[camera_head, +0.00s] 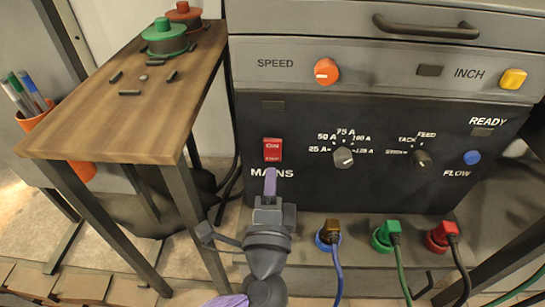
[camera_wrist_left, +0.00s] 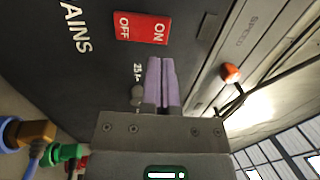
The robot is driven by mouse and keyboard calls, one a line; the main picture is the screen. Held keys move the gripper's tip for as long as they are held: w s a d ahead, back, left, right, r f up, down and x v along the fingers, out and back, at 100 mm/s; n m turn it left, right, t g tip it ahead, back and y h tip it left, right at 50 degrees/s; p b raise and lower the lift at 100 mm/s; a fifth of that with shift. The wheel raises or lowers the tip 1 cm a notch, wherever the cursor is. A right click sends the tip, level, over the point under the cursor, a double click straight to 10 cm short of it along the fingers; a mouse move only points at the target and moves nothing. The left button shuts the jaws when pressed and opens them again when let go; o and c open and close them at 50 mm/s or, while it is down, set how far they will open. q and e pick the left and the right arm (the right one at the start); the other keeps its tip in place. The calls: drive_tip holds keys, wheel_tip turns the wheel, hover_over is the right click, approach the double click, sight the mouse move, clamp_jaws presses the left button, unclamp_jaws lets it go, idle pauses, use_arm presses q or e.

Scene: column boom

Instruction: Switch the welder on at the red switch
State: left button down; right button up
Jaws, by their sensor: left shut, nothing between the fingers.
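The red switch (camera_head: 272,150), marked ON at the top, sits above the word MAINS on the dark front panel of the welder (camera_head: 380,185). In the left wrist view the red switch (camera_wrist_left: 142,28) shows both ON and OFF lettering, just beyond the fingertips. My left gripper (camera_head: 270,172) is shut and empty, its purple fingers pointing up just below the switch in the head view. In the left wrist view the shut fingers (camera_wrist_left: 161,62) stay apart from the switch in the picture. Whether they touch the panel I cannot tell. My right gripper is not in view.
Plugs with cables, one green (camera_head: 390,229), stand below. A wooden table (camera_head: 130,100) is at left.

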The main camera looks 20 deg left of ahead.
sight(273, 145)
use_arm(q)
drive_tip(key=b+x, duration=0.1)
drive_tip(key=x, duration=0.4)
